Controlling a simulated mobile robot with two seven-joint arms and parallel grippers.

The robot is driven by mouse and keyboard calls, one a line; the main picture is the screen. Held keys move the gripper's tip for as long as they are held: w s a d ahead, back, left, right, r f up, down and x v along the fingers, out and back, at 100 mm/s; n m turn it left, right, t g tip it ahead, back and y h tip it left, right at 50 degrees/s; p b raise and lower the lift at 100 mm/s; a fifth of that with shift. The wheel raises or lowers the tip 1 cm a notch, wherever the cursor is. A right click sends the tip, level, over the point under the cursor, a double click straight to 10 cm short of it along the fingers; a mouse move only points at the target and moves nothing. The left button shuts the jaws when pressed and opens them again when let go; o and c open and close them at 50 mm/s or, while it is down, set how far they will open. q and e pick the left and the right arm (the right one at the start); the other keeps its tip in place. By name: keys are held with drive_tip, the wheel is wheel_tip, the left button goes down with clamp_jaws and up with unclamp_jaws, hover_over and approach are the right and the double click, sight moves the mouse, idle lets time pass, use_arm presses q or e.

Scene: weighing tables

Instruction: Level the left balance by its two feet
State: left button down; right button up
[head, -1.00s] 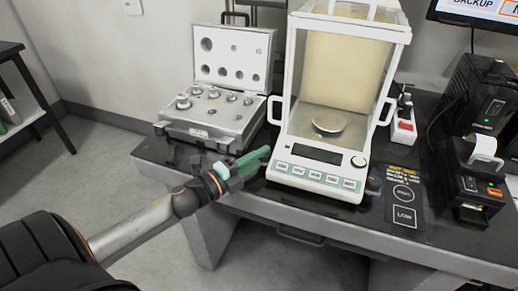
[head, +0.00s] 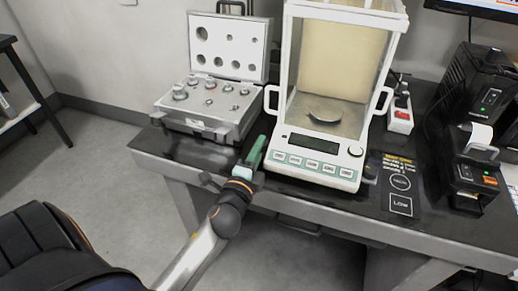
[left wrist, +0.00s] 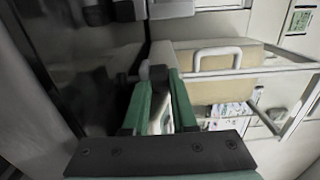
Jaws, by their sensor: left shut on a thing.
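My left gripper (head: 258,146), with green fingers, is at the balance's front left corner and hides the left foot in the head view. In the left wrist view, its fingertips (left wrist: 160,80) close around a small greyish part, seemingly that foot. The balance's white handle (left wrist: 217,58) shows beside them. My right gripper is not in view.
An open case of weights (head: 208,127) stands left of the balance, close to my left gripper. A dark mat (head: 401,182) lies to the right, with a printer (head: 478,165) beyond it. A power strip (head: 401,119) stands behind. Floor is clear in front.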

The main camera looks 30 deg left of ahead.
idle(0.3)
use_arm(q)
drive_tip(key=c, duration=0.9)
unclamp_jaws()
drive_tip(key=shift+o, duration=0.8)
drive_tip(key=shift+s, duration=0.1)
